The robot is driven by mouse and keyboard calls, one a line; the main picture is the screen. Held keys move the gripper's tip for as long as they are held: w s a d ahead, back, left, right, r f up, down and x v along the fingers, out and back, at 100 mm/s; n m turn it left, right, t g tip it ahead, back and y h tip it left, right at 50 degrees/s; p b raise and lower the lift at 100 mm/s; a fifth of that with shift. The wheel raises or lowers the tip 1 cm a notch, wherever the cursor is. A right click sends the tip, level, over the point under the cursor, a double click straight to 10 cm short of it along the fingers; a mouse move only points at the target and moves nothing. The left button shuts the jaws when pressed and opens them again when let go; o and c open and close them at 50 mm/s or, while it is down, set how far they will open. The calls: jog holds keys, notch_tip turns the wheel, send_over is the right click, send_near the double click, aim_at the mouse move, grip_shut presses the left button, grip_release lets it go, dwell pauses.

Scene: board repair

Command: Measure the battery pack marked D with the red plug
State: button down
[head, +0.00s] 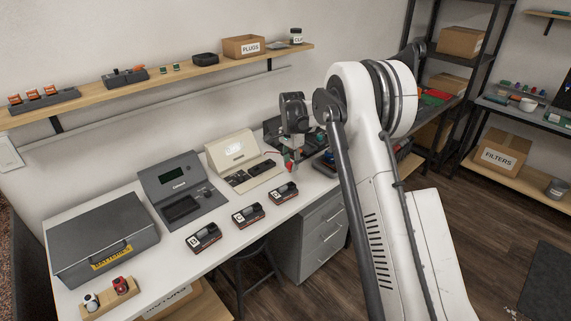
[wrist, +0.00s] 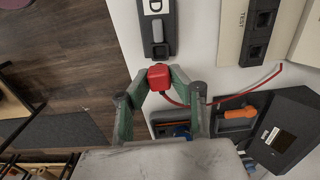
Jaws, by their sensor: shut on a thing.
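The battery pack marked D (wrist: 158,30) is dark with a white label, and lies on the white bench at the top middle of the wrist view. The nearest pack to my gripper in the head view (head: 283,192) appears to be the same one. My gripper (wrist: 158,76) is shut on the red plug (wrist: 158,77), whose red cable (wrist: 235,97) runs off to the right. The plug is just below the pack's near end in the wrist view; whether they touch I cannot tell. In the head view my gripper (head: 289,168) is above the bench, right of that pack.
The beige tester (wrist: 262,32), marked TEST, has two dark sockets beside the pack. Two more packs (head: 248,215) (head: 203,238) lie to the left. A grey device (head: 180,190) and a batteries case (head: 102,238) stand further left.

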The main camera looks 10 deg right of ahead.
jog(key=shift+w+d+f, duration=0.1)
jog(key=shift+d+f, duration=0.05)
jog(key=shift+d, duration=0.1)
jog(key=shift+f+b, duration=0.4)
jog(key=shift+f, duration=1.3)
jog(key=shift+f+b, duration=0.7)
jog(key=shift+f, duration=0.25)
jog(key=shift+b, duration=0.5)
jog(key=shift+f+b, duration=0.95)
jog(key=shift+b, duration=0.1)
dwell(1.6)
jog(key=c, duration=1.2)
grip_release()
jog(key=shift+r, duration=0.9)
